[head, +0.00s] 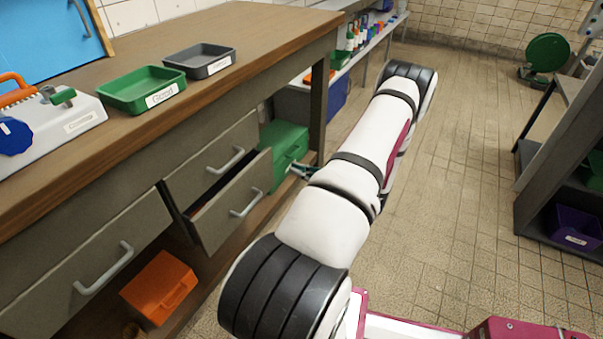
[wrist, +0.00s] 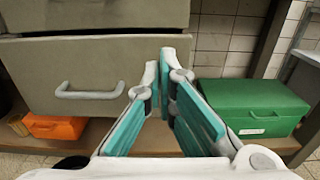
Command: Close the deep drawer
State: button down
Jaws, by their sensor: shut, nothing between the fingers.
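The deep drawer (head: 225,217) is the lower grey drawer under the wooden bench, and it stands partly open with a dark gap behind its front. Its front with a pale bar handle fills the left of the wrist view (wrist: 75,72). My gripper (head: 297,170) is to the right of the drawer in the head view, partly hidden by my arm. In the wrist view my gripper (wrist: 160,62) has its teal fingers together and empty, over the right edge of the drawer front. I cannot tell whether the fingertips touch it.
A shut upper drawer (head: 212,158) is above. A green box (head: 283,145) stands on the low shelf right of the drawer, and an orange box (head: 160,287) sits left. Green and grey trays lie on the bench. The tiled floor (head: 460,190) to the right is clear.

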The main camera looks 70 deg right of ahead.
aim_at(263, 157)
jog(key=b+x, duration=0.2)
jog(key=x, duration=0.8)
jog(key=shift+x, duration=1.45)
jog(key=shift+a, duration=0.1)
jog(key=shift+s, duration=0.15)
